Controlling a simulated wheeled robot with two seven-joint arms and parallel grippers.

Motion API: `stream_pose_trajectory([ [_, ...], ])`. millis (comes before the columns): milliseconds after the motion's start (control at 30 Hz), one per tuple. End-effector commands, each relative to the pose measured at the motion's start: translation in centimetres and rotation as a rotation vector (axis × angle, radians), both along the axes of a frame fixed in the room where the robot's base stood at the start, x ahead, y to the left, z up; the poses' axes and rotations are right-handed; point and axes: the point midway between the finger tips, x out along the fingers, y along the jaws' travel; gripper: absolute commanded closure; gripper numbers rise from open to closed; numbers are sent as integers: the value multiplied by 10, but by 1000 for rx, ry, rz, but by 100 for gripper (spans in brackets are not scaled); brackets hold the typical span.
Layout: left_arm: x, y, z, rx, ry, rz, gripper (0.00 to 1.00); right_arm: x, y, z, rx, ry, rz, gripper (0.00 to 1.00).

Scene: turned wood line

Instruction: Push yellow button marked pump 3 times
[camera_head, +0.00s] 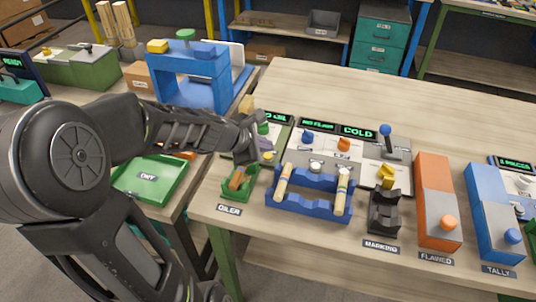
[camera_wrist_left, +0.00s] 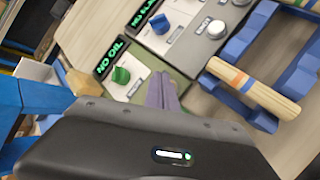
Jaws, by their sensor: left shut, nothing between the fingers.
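A small yellow button (camera_head: 268,156) sits on the oiler's green-edged panel, below a green knob (camera_head: 263,128). Its label is too small to read. My left gripper (camera_head: 258,152) is shut and empty, pointing down at the panel just beside the button; I cannot tell if it touches. In the left wrist view the shut fingers (camera_wrist_left: 163,92) cover the panel below the green knob (camera_wrist_left: 121,75), and the yellow button is hidden there. The panel's display (camera_wrist_left: 110,57) reads "NO OIL". My right gripper is not in view.
A green tray (camera_head: 239,183) holding a wooden piece stands in front of the panel. A blue cradle (camera_head: 308,204) with turned wood pieces is to its right. The neighbouring panel has a blue knob (camera_head: 307,136). The table's back (camera_head: 400,95) is clear.

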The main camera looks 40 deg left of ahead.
Motion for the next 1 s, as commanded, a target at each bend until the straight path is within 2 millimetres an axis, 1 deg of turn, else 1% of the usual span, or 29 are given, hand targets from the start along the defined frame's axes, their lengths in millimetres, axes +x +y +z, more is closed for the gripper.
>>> stream_pose_trajectory([
  [167, 0, 0, 0, 0, 0, 0, 100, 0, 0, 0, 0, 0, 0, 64],
  [433, 0, 0, -9, 0, 0, 0, 100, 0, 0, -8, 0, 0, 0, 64],
  [1000, 0, 0, -10, 0, 0, 0, 100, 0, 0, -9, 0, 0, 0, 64],
])
